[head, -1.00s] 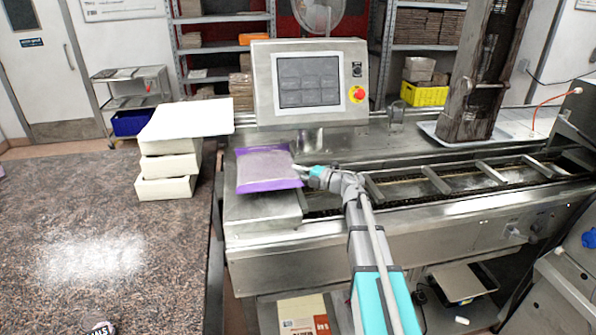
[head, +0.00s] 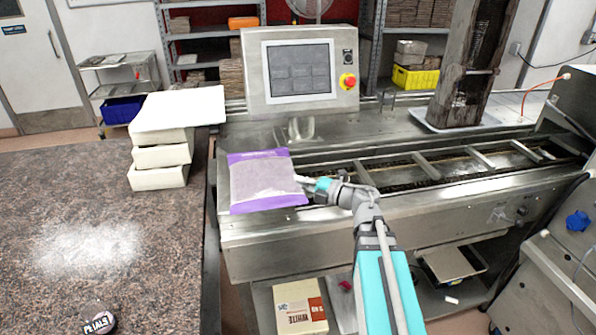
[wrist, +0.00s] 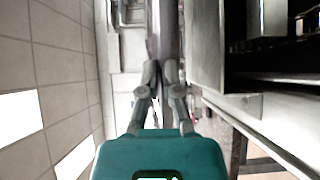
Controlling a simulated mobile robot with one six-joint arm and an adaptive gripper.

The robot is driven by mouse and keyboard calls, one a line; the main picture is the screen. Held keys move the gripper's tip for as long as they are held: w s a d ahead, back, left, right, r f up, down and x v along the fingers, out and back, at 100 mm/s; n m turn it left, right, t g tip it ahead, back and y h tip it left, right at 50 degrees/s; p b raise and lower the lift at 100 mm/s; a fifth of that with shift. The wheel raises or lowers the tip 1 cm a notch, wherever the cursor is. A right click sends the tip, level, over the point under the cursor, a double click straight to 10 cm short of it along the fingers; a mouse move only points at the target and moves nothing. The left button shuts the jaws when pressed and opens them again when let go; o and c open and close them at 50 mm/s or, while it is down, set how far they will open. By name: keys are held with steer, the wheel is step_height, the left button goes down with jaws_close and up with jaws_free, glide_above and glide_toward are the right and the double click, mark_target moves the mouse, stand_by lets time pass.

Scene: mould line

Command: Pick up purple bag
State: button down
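The purple bag (head: 262,182) is a flat pack with a greyish middle and purple bands along its far and near edges. In the head view it is over the left end of the steel machine, its near edge reaching over bare metal. My gripper (head: 308,183) meets the bag's right edge from the right. In the wrist view my gripper (wrist: 162,82) has its fingers close together, pinching the bag (wrist: 165,32), which shows edge-on as a narrow greyish strip. Whether the bag's underside touches the metal is hard to tell.
The steel machine (head: 300,262) has a railed conveyor channel to the right and a screen panel (head: 300,72) behind the bag. Stacked white boxes (head: 160,155) stand on the speckled counter (head: 60,235) to the left. A dark upright frame (head: 462,90) stands at the back right.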

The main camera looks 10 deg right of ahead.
steer(key=shift+s, duration=1.2)
steer(key=shift+a, duration=0.1)
